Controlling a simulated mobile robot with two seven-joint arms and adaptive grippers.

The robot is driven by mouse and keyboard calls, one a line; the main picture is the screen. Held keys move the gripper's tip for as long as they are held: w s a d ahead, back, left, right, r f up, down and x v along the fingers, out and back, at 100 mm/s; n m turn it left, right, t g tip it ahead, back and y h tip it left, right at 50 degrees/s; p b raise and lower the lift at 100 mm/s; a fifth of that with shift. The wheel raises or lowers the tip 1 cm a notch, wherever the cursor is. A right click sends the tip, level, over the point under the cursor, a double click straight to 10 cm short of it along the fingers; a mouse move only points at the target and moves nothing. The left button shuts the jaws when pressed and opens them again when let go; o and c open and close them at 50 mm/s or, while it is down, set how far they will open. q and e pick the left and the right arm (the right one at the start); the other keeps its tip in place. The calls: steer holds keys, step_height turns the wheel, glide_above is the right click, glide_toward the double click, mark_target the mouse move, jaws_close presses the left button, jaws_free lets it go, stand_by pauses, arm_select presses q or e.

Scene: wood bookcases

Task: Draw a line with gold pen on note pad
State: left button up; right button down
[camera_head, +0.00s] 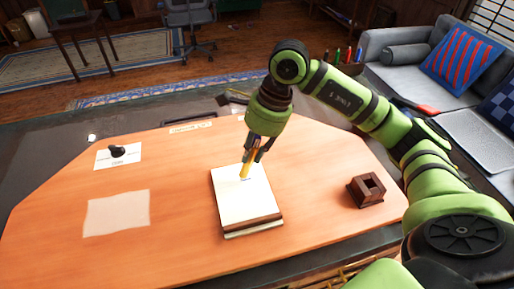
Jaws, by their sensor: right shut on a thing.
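The note pad (246,204) lies on the orange wooden table in the middle of the head view, with a white top page and a dark brown lower edge. My right gripper (251,157) is above the far part of the pad, shut on the gold pen (246,170). The pen points down, a little tilted, with its lower end at or just above the page; I cannot tell if it touches. My left gripper is not in view.
A dark wooden holder (367,190) with a square opening stands right of the pad. A pale sheet (117,212) lies to the left. A black object (117,151) sits on a white card farther back. A grey sofa (400,70) stands behind at right.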

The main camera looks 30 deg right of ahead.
steer(key=shift+a, duration=0.35)
steer(key=shift+w+a, duration=0.2)
steer(key=shift+a, duration=0.3)
steer(key=shift+a, duration=0.15)
steer(key=shift+w+a, duration=0.2)
steer(key=shift+a, duration=0.25)
steer(key=shift+d, duration=0.15)
steer(key=shift+s+d+f+b, duration=0.1)
steer(key=shift+s+d+b, duration=0.05)
steer(key=shift+d+b, duration=0.25)
steer(key=shift+s+d, duration=0.1)
steer(key=shift+d, duration=0.05)
steer(key=shift+d, duration=0.1)
steer(key=shift+s+d+b, duration=0.15)
steer(key=shift+d+b, duration=0.3)
steer(key=shift+d, duration=0.15)
